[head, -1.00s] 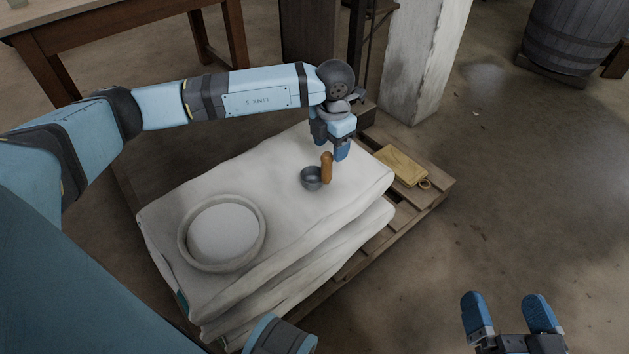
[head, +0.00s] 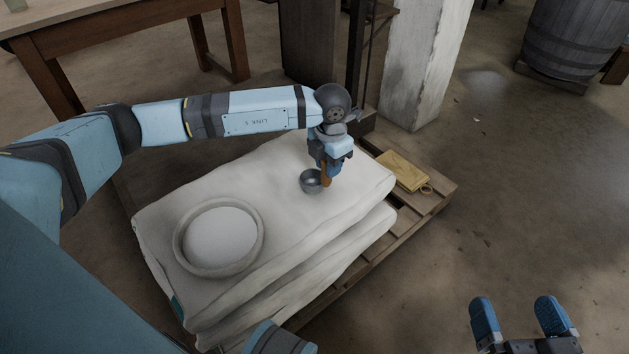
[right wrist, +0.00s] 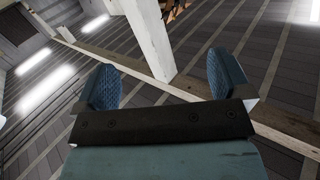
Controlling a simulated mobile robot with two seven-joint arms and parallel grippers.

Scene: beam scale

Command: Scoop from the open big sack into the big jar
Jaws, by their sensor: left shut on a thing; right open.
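The open big sack (head: 278,240) lies on top of a stack on a wooden pallet. Its round rolled opening at the left shows white contents (head: 222,234). A small grey metal scoop (head: 311,181) with an orange-brown handle sits at the sack's right part. My left gripper (head: 327,176) is over the handle, pointing down, shut on it; the fingers hide most of the handle. My right gripper (head: 513,318) is open and empty above the floor at the lower right, and its two blue fingers stand apart in the right wrist view (right wrist: 165,85). I see no big jar.
A yellow board-like object (head: 403,171) with a ring lies on the pallet (head: 408,218) at the right. A white pillar (head: 425,60) stands behind. A wooden table (head: 110,25) is at the upper left and a barrel (head: 578,40) at the upper right. The floor at right is clear.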

